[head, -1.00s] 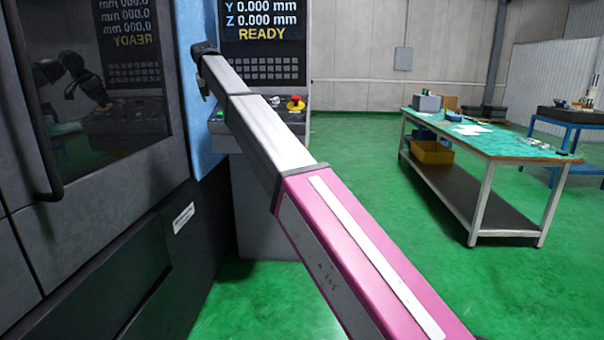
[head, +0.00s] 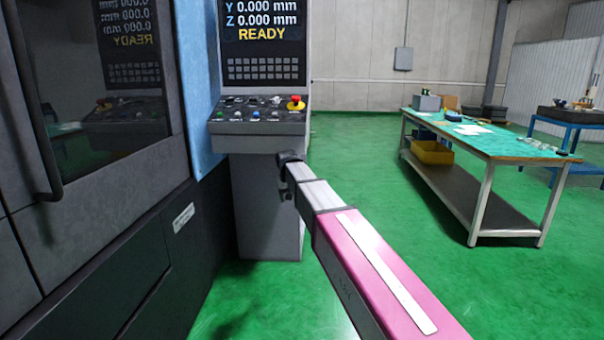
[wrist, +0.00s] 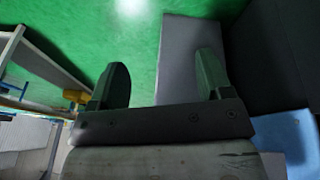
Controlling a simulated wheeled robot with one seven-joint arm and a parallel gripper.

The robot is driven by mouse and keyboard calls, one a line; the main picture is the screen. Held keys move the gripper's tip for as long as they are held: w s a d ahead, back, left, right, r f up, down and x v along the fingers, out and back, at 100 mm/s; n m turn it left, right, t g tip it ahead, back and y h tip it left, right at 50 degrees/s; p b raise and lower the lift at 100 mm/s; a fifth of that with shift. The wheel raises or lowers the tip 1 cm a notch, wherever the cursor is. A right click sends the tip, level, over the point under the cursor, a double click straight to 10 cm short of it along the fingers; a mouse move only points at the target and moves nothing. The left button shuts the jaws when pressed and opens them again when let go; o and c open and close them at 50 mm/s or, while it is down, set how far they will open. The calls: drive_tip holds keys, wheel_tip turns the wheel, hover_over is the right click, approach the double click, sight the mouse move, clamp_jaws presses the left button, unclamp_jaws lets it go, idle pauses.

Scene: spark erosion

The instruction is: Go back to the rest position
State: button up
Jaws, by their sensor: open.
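My gripper is open and empty in the wrist view (wrist: 162,80), with its two dark fingers spread apart. Beyond the fingers are the green floor and a grey block-like surface. In the head view my pink and grey arm reaches in from the lower right. Its dark end (head: 287,175) is in front of the grey pedestal (head: 265,215), below the control panel (head: 258,122).
The machine (head: 90,230) with its dark window stands close on the left. A screen (head: 262,45) reading READY is above the panel. A green-topped workbench (head: 490,143) with a yellow bin (head: 432,153) stands at the right. The green floor (head: 400,240) between is clear.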

drive_tip(key=s+d+f+m+g, duration=0.1)
drive_tip(key=s+d+f, duration=1)
drive_tip(key=s, duration=0.4)
drive_tip(key=s+d+f+m+g, duration=0.1)
drive_tip(key=s+d+f+g, duration=0.1)
drive_tip(key=s+d+f, duration=1)
drive_tip(key=s+f, duration=0.1)
drive_tip(key=s, duration=0.1)
drive_tip(key=shift+s+d+f+g+y, duration=0.15)
drive_tip(key=shift+s+g+y, duration=0.15)
drive_tip(key=shift+s+y, duration=0.1)
drive_tip(key=shift+c, duration=0.3)
